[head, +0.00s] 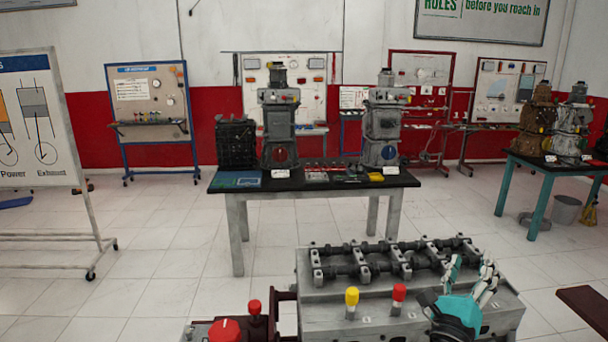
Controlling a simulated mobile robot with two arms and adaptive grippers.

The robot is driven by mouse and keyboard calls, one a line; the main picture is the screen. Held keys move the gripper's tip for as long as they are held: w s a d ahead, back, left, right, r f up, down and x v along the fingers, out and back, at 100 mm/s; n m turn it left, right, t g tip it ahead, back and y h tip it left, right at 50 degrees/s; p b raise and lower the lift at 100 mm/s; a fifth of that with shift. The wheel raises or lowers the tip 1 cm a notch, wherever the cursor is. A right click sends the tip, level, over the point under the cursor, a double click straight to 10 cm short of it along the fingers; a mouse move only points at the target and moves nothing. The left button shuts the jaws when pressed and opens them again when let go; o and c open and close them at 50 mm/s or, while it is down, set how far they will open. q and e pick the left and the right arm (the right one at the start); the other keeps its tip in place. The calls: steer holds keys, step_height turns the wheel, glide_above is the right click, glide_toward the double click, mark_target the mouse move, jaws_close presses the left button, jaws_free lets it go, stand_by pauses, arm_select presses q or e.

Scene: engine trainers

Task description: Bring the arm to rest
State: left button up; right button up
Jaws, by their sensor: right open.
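My right gripper (472,277), teal and white with a dark wrist, is at the lower right of the head view. Its fingers point up and are spread open, with nothing seen between them. It is over the front right part of a grey engine block (318,312), and I cannot tell whether it touches the block. The gripper hides part of the block's top and front. My left gripper is not in view.
A yellow-capped knob (351,297) and a red-capped knob (399,292) stand left of my gripper. Dark shafts (366,270) lie along the block's top. Red knobs (254,307) stand at lower left. A dark-topped table (330,185) with engines is behind; open floor (170,270) lies left.

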steer(key=s+a+f+n+t+y, duration=0.2)
steer(key=a+n+y, duration=0.55)
steer(key=n, duration=0.35)
steer(key=s+a+f+n+t+y, duration=0.1)
steer(key=s+a+n+t+y, duration=0.1)
steer(key=a+n+y, duration=0.6)
steer(key=s+a+f+n+g+y, duration=0.2)
steer(key=s+f+n+g, duration=0.3)
steer(key=f+n, duration=0.3)
steer(key=s+a+f+n+g+y, duration=0.2)
steer(key=s+f+n+g, duration=0.3)
steer(key=f+n, duration=0.3)
steer(key=s+d+f+n+g+h, duration=0.2)
steer(key=s+d+f+g+h, duration=0.15)
steer(key=s+f, duration=0.4)
steer(key=s+d+f+n+g+h, duration=0.2)
steer(key=s+d+f+g, duration=0.25)
steer(key=s, duration=0.55)
step_height(320, 180, down, 30)
steer(key=s+r+g+b, duration=0.1)
steer(key=s+g, duration=0.1)
steer(key=s, duration=0.1)
steer(key=s+d+f+g+b, duration=0.1)
steer(key=s+d+f, duration=0.2)
steer(key=s+f, duration=1.2)
steer(key=shift+s+d+n+h, duration=0.2)
steer(key=shift+d+n+h, duration=0.1)
steer(key=shift+d+h, duration=0.1)
